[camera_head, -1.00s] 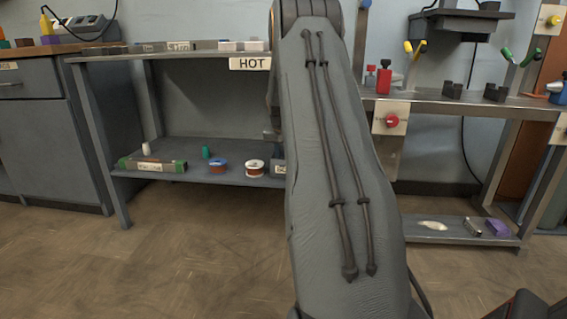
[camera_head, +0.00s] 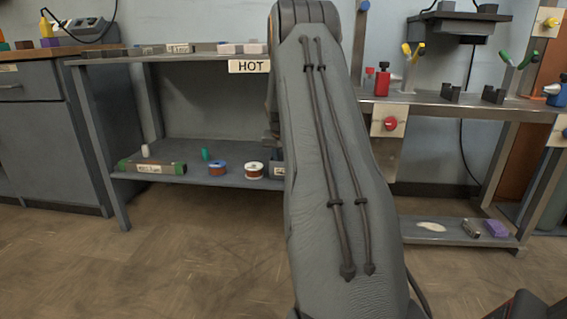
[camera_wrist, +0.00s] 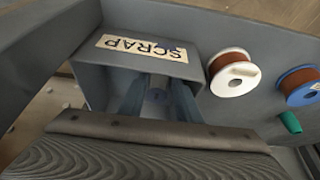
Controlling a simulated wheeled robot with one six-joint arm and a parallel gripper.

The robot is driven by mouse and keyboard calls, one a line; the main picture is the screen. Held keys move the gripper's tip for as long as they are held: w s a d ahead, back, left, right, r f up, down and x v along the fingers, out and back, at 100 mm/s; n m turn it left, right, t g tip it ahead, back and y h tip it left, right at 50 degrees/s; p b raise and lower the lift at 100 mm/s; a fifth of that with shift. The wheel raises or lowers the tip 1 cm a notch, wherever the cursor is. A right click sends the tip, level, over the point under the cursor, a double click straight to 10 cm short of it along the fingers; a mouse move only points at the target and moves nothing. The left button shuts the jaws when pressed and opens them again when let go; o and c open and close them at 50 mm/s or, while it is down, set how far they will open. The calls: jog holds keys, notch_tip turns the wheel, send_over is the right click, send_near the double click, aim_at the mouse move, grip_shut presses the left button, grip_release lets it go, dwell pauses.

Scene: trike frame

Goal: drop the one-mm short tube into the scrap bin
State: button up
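The scrap bin (camera_wrist: 110,85) is a grey open box with a SCRAP label (camera_wrist: 148,46), upside down in the wrist view. In the head view, only a sliver of its label (camera_head: 278,170) shows beside my arm on the lower shelf. In the wrist view, the two fingers of my gripper (camera_wrist: 160,92) stand apart over the bin's opening. A small pale grey shape lies between the fingertips. I cannot tell whether it is the one-mm short tube, held or loose, or part of the bin. The tube is not clearly visible elsewhere. The head view hides my gripper behind my arm.
A white-flanged spool (camera_wrist: 232,74) and a blue-flanged spool (camera_wrist: 299,86) stand beside the bin, with a green piece (camera_wrist: 290,122) near them. The lower shelf (camera_head: 235,180) also bears a long labelled box (camera_head: 150,167). A HOT sign (camera_head: 249,66) hangs on the upper shelf edge.

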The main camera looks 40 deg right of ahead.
jog(key=shift+r, duration=0.1)
jog(key=shift+r, duration=0.35)
jog(key=p+v, duration=0.6)
jog(key=v, duration=0.6)
jog(key=shift+r+p, duration=0.2)
jog(key=shift+p, duration=0.2)
jog(key=shift+w+a, duration=0.1)
